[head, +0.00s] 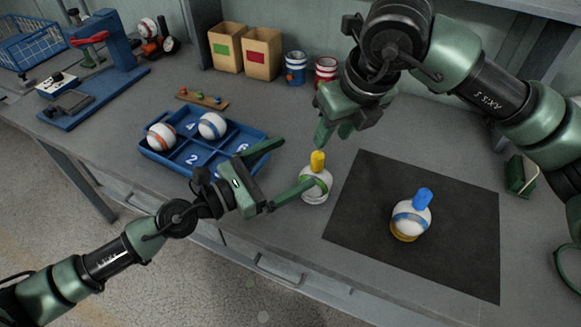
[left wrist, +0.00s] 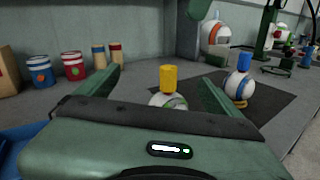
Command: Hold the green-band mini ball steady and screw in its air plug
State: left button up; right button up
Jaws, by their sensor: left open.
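The green-band mini ball (head: 315,190) is white and stands at the left edge of the black mat, with a yellow air plug (head: 318,161) upright on top. In the left wrist view the plug (left wrist: 168,79) rises above the ball (left wrist: 168,101), whose lower part is hidden by my gripper. My left gripper (head: 298,163) is open; its fingers point at the ball from the left, one reaching its near side in the picture. My right gripper (head: 332,136) hangs just above the plug, apart from it; its finger gap is unclear.
A blue-band ball (head: 411,218) with a blue plug (head: 423,197) stands on the black mat (head: 460,260). A blue tray (head: 184,177) with two balls lies to the left. Two boxes (head: 262,54) and two cans (head: 295,68) stand behind. A green brush (head: 520,175) is at right.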

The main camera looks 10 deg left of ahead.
aim_at(318, 179)
pick_arm(q)
jog(key=shift+s+d+f+m+g, duration=0.3)
jog(key=shift+s+d+f, duration=0.15)
jog(key=shift+d+f, duration=0.15)
notch_tip(318, 179, down, 7)
jog(key=shift+a+r, duration=0.15)
jog(key=shift+r, duration=0.05)
jog(key=x, duration=0.7)
jog(key=shift+w+d, duration=0.1)
jog(key=shift+d, duration=0.1)
